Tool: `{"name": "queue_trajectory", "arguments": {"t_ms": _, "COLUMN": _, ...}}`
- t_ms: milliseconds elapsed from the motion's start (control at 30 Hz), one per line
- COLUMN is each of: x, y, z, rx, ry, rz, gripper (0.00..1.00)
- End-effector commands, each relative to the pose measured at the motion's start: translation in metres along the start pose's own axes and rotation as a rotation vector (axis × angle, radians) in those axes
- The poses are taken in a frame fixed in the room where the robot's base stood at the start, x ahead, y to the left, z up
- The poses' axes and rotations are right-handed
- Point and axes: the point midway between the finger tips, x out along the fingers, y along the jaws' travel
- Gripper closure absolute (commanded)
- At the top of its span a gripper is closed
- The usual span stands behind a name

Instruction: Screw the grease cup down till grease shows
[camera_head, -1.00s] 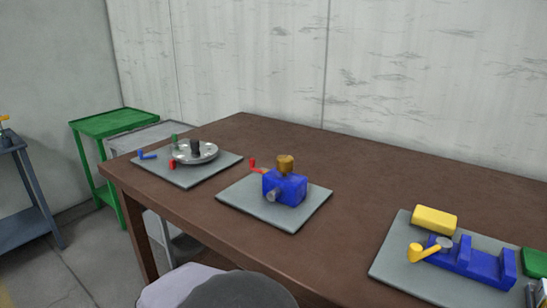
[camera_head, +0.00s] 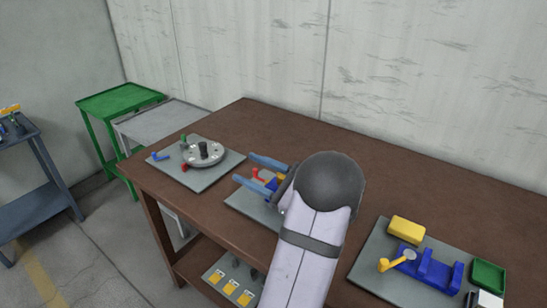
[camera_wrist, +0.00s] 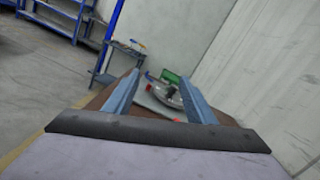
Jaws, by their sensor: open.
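The grease cup is a brown-gold knob that stood on a blue block in the earlier head view. Now my arm hides most of both. A small piece of the blue block (camera_head: 270,185) shows beside my gripper, on its grey plate (camera_head: 238,200). I cannot make out the cup clearly, nor any grease. My gripper (camera_head: 243,168) is open, its two blue fingers apart and pointing left above this plate. In the wrist view the open fingers (camera_wrist: 161,78) frame the round disc station beyond, with nothing held between them.
A grey plate with a round metal disc (camera_head: 203,154) lies at the table's left end. At right, another plate holds a blue fixture (camera_head: 430,268), a yellow block (camera_head: 407,229) and a green tray (camera_head: 488,275). Green (camera_head: 120,100) and grey carts stand left. The back of the table is clear.

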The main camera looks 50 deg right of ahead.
Motion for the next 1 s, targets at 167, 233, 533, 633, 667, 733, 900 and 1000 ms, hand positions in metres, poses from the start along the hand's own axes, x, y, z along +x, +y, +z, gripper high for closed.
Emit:
{"name": "queue_trajectory", "arguments": {"t_ms": 167, "x": -0.052, "y": -0.048, "z": -0.010, "rx": 0.088, "ry": -0.008, "rz": -0.156, "gripper": 0.50}}
{"name": "queue_trajectory", "arguments": {"t_ms": 233, "x": -0.066, "y": -0.050, "z": -0.024, "rx": 0.154, "ry": 0.020, "rz": -0.159, "gripper": 0.50}}
{"name": "queue_trajectory", "arguments": {"t_ms": 533, "x": -0.097, "y": -0.046, "z": -0.055, "rx": 0.315, "ry": 0.095, "rz": -0.158, "gripper": 0.50}}
{"name": "queue_trajectory", "arguments": {"t_ms": 633, "x": -0.098, "y": -0.046, "z": -0.055, "rx": 0.322, "ry": 0.099, "rz": -0.157, "gripper": 0.50}}
{"name": "queue_trajectory", "arguments": {"t_ms": 667, "x": -0.097, "y": -0.046, "z": -0.055, "rx": 0.322, "ry": 0.099, "rz": -0.157, "gripper": 0.50}}
{"name": "queue_trajectory", "arguments": {"t_ms": 733, "x": -0.095, "y": -0.046, "z": -0.055, "rx": 0.321, "ry": 0.099, "rz": -0.156, "gripper": 0.50}}
{"name": "queue_trajectory", "arguments": {"t_ms": 900, "x": -0.082, "y": -0.047, "z": -0.056, "rx": 0.320, "ry": 0.099, "rz": -0.154, "gripper": 0.50}}
{"name": "queue_trajectory", "arguments": {"t_ms": 1000, "x": -0.069, "y": -0.049, "z": -0.057, "rx": 0.320, "ry": 0.098, "rz": -0.153, "gripper": 0.50}}
